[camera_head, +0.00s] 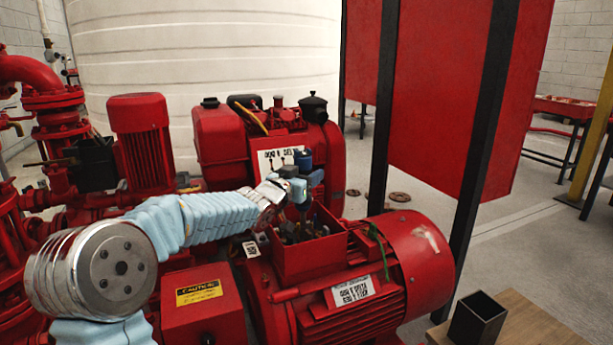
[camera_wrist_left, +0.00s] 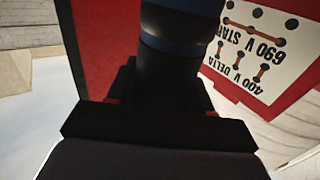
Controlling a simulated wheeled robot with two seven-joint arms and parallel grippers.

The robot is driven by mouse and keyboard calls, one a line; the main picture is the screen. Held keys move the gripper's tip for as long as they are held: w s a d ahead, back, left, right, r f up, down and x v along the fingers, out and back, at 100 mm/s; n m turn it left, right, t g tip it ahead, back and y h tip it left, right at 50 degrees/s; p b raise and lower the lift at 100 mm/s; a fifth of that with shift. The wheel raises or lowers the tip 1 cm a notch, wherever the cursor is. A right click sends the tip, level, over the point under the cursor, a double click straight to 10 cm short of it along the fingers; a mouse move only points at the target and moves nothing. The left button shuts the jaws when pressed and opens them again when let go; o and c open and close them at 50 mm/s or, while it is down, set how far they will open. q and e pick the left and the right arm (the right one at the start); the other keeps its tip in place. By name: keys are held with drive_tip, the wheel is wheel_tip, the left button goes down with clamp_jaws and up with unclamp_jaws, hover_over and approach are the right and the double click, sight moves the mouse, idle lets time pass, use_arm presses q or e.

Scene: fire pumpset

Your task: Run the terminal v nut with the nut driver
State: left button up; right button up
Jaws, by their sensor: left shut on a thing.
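The nut driver (camera_head: 303,158) has a blue and black handle and stands about upright in my left gripper (camera_head: 300,190), above the open red terminal box (camera_head: 325,252) on the motor. In the left wrist view the dark handle with its blue band (camera_wrist_left: 180,45) sits between the black fingers (camera_wrist_left: 160,95), which are shut on it. Small dark terminal parts (camera_head: 290,232) show inside the box, partly behind the gripper. The terminal v nut and the driver's tip cannot be made out. My right gripper is not in view.
A white diagram plate (camera_head: 283,160) stands upright behind my gripper; it also shows in the left wrist view (camera_wrist_left: 255,55). A green wire (camera_head: 378,250) hangs over the motor (camera_head: 420,250). A black open bin (camera_head: 478,320) sits on a wooden surface at lower right. Red machinery crowds the left.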

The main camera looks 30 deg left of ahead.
sight(305, 151)
use_arm(q)
wheel_tip(305, 151, up, 6)
drive_tip(key=p, duration=0.5)
drive_tip(key=shift+r, duration=0.1)
idle(0.5)
